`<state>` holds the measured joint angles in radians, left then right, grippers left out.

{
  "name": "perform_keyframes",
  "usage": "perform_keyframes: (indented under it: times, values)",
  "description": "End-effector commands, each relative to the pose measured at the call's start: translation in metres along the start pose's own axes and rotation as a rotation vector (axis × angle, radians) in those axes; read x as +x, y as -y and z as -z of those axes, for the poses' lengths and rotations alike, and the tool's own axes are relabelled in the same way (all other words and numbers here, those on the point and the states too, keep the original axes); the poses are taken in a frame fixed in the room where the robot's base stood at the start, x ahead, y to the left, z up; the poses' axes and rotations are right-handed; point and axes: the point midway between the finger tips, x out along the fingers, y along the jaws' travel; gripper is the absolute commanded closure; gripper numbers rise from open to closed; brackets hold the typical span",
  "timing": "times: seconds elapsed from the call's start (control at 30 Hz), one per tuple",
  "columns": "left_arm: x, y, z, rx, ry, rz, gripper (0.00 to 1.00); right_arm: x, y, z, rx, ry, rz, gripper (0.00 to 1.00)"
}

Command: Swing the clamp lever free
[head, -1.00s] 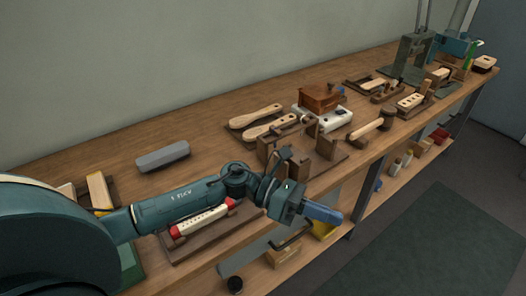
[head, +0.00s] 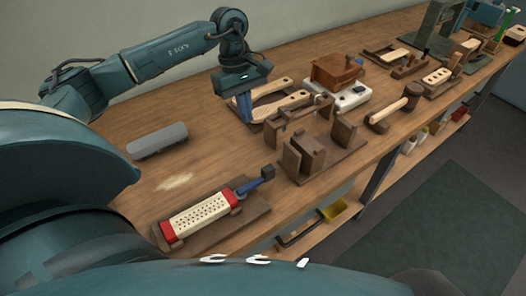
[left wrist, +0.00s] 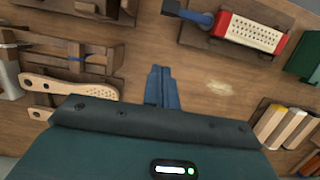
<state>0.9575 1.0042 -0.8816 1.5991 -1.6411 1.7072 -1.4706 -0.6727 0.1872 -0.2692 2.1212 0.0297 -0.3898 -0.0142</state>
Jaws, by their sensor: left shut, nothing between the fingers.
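The clamp lever (head: 255,184) is blue with a dark square knob. It sits at the right end of a wooden fixture (head: 254,217), beside a cream drilled block (head: 201,214) with red ends. The lever points up and right, away from the block. In the left wrist view the lever (left wrist: 192,15) and block (left wrist: 252,33) show at the top. My left gripper (head: 244,112) is shut and empty, pointing down over the bench behind the fixture, apart from the lever. Its fingers also show in the left wrist view (left wrist: 161,78). My right gripper is out of view.
A grey block (head: 157,141) lies on the bench at left. Wooden paddles (head: 280,104) lie close to my left gripper. A dark wooden stand (head: 303,158) rises right of the lever. Bare bench (head: 190,165) lies between the grey block and the fixture.

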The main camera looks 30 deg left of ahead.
Motion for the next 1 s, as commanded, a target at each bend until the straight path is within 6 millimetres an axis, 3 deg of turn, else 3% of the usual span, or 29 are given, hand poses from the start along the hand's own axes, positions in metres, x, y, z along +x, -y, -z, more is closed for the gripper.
perform_keyframes:
  times: [0.27,0.73,1.0]
  values:
    - [0.009,0.000,-0.001,0.000,0.004,0.001,1.00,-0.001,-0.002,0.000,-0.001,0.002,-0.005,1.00]
    - [0.100,0.000,-0.003,-0.002,0.006,0.003,1.00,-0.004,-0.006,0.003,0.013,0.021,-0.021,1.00]
    - [0.108,-0.001,-0.036,0.002,0.004,-0.002,1.00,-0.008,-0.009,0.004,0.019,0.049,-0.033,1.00]
